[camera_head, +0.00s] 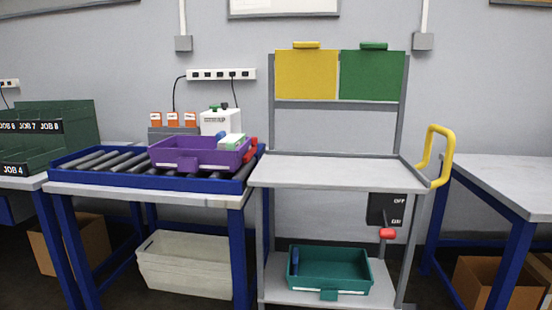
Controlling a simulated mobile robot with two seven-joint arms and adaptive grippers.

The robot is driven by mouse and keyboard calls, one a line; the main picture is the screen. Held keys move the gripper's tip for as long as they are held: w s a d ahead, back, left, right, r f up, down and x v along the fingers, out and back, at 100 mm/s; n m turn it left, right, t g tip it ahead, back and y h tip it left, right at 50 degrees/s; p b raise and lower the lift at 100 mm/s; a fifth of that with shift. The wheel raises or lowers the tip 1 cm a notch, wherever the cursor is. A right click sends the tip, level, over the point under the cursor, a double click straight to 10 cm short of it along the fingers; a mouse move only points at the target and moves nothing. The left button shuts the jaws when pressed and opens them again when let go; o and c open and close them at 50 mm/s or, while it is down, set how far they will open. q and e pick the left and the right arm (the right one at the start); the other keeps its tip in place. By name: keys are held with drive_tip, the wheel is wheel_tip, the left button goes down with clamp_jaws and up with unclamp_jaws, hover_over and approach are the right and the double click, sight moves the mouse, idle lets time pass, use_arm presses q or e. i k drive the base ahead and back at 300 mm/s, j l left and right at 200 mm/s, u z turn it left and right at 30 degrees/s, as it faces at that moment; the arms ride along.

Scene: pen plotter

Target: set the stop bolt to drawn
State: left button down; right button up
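A red piece (252,150) sits at the right end of the blue roller conveyor (207,185), beside a purple tray; it looks like the stop bolt, but I cannot tell its setting. A black plate (386,209) marked OFF above and ON below is on the right of the grey cart, with a red knob (388,233) at its lower edge, near the ON mark. Neither of my grippers is in view.
The purple tray (185,164) with items in it stands on the rollers. The cart (330,171) has an empty top, a yellow handle (450,152) and a green tray (329,281) on its lower shelf. A table (510,180) at right is clear.

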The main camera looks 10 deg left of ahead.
sight(246, 159)
drive_tip(key=i+l, duration=0.2)
drive_tip(key=i, duration=0.35)
drive_tip(key=i+l, duration=0.15)
drive_tip(key=i, duration=0.4)
drive_tip(key=i+u, duration=0.15)
drive_tip(key=u, duration=1.45)
drive_tip(key=k, duration=0.05)
